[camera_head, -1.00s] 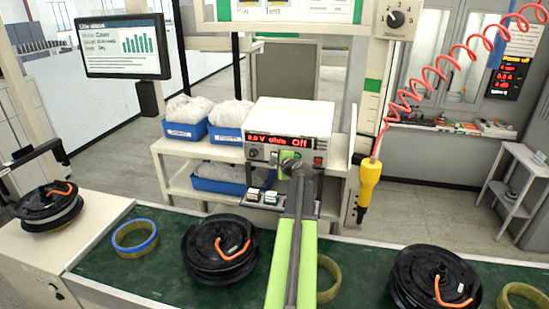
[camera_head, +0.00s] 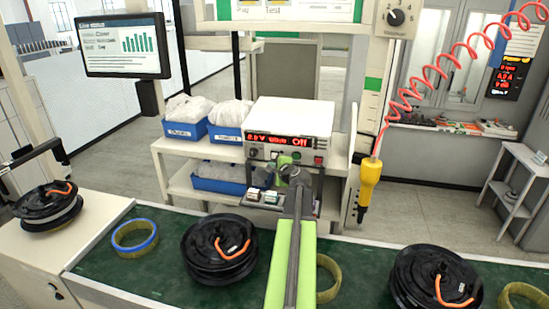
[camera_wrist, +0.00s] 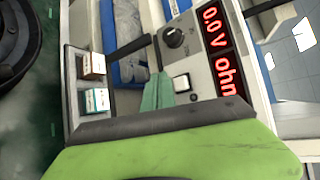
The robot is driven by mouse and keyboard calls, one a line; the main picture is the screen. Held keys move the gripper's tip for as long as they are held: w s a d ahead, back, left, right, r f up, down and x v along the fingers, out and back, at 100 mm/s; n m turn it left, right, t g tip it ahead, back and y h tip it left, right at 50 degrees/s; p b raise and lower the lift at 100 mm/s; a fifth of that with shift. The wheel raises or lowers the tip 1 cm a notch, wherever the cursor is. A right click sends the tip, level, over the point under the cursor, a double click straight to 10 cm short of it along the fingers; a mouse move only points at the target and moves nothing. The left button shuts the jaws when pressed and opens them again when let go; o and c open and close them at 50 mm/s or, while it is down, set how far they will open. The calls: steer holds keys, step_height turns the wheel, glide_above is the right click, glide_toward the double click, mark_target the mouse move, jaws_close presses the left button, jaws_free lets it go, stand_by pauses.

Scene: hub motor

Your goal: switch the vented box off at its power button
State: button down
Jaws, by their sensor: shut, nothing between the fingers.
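The white box (camera_head: 290,117) stands on the bench shelf behind the conveyor. Its front has a red lit display (camera_head: 281,141) that reads "0.0 V ohm Off". A red button (camera_head: 318,161) sits at the lower right of its front. My gripper (camera_head: 286,162) is in front of the lower middle of the panel, shut and empty. In the wrist view, my green fingers (camera_wrist: 159,88) point at the panel beside a pale square button (camera_wrist: 181,84). A black knob (camera_wrist: 173,37) lies beyond it. Whether the fingertips touch the panel I cannot tell.
Small terminal blocks (camera_head: 262,195) sit on a ledge below the box. Blue bins (camera_head: 187,131) stand left of it. A yellow tool (camera_head: 369,184) hangs on a red coil to the right. Black hub motors (camera_head: 219,249) and rings (camera_head: 135,238) lie on the green conveyor.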

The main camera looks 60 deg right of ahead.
steer(key=shift+s+a+f, duration=0.1)
steer(key=shift+s+a, duration=0.1)
steer(key=shift+a, duration=0.45)
steer(key=shift+s+a+f, duration=0.1)
steer(key=shift+s+a, duration=0.05)
steer(key=shift+a, duration=0.45)
steer(key=s+a+f+b, duration=0.1)
steer(key=s+a, duration=0.1)
steer(key=a, duration=0.4)
steer(key=shift+a, duration=0.3)
steer(key=shift+s, duration=0.1)
